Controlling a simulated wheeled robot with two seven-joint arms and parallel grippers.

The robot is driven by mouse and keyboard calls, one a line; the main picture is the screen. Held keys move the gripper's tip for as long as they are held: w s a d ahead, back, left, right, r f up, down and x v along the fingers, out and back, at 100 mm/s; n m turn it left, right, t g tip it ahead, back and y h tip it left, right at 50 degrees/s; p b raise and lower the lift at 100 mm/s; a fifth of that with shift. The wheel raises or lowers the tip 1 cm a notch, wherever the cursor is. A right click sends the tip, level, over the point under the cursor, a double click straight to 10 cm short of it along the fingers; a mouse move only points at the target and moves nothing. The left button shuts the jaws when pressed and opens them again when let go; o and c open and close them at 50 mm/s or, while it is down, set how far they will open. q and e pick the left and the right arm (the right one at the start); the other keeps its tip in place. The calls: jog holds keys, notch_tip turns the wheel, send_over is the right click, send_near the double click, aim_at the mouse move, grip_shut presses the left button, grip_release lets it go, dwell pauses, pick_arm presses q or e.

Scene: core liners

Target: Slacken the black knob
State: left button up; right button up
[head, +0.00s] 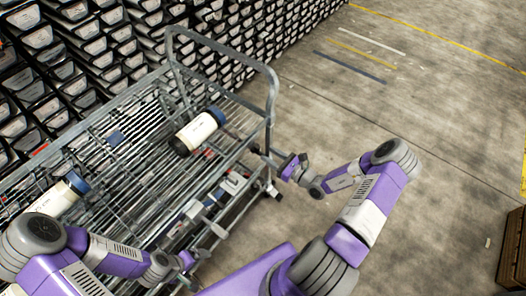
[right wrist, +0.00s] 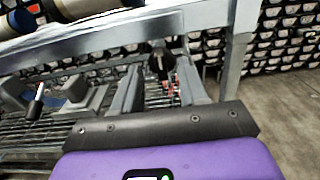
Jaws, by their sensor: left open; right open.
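A small dark knob-like part (right wrist: 159,65) shows between the fingers of my right gripper (right wrist: 158,82) in the right wrist view, below a grey metal rail. I cannot tell whether the fingers touch it. In the head view my right gripper (head: 271,161) is open at the right end of the wire cart, beside a small dark part (head: 255,148) on the frame. My left gripper (head: 196,256) is open, low at the cart's near side, and its fingertips are hard to make out.
The grey wire cart (head: 271,100) carries a white cylinder with dark ends (head: 198,131) and another white cylinder (head: 58,197) at left. A grey clamp-like fitting (head: 233,184) sits on the near rail. Bin shelves stand behind. Floor at right is clear, apart from a brown crate (head: 512,250).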

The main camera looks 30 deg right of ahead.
aim_at(260, 149)
jog(key=shift+x, duration=1.85)
grip_shut()
